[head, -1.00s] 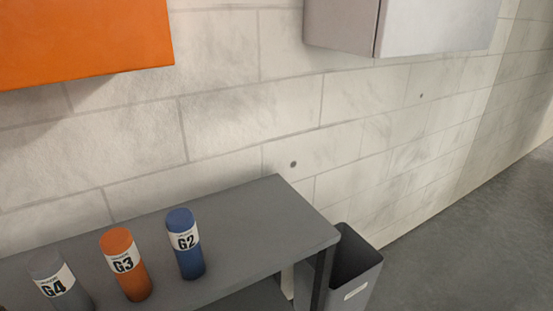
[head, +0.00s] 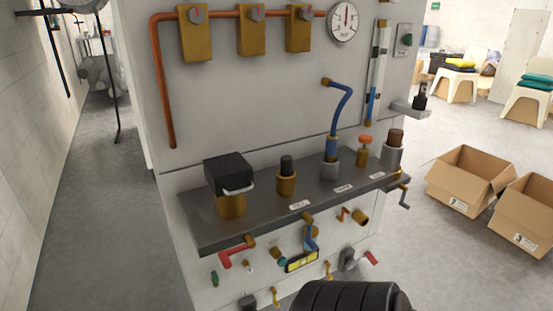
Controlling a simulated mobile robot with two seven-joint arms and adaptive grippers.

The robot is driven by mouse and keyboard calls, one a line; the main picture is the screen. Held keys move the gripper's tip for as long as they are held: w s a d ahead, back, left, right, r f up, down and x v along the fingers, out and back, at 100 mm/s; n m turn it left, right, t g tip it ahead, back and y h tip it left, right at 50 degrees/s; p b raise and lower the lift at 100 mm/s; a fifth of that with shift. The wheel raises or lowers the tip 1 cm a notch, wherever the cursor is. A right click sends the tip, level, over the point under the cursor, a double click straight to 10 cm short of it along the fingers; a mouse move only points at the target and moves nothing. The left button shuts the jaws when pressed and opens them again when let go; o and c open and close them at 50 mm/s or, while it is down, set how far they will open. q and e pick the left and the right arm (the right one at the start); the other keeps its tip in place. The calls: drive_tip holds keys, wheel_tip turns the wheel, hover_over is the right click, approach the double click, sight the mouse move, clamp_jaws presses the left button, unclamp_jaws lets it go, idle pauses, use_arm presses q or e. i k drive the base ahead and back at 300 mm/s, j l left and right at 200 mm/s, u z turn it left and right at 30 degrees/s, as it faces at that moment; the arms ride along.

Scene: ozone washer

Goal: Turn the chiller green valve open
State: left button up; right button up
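A pale grey panel (head: 240,90) with a dark shelf (head: 262,211) fills the middle of the head view. Several small handles and fittings sit below the shelf. One small green handle (head: 214,278) hangs at the lower left, and a second green part (head: 277,253) sits farther right beside a yellow fitting (head: 303,261). A green knob (head: 406,40) is on a grey box at the upper right. The frames do not show which green part is the chiller valve, or whether it is open. Neither gripper is in view.
A red handle (head: 236,252) and a crank (head: 403,196) stick out near the shelf. A dark ribbed shape (head: 350,297) covers the bottom middle. Open cardboard boxes (head: 468,181) stand on the floor at right. The floor (head: 90,220) left of the panel is clear.

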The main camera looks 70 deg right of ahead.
sight(215, 279)
drive_tip(key=z, duration=1.55)
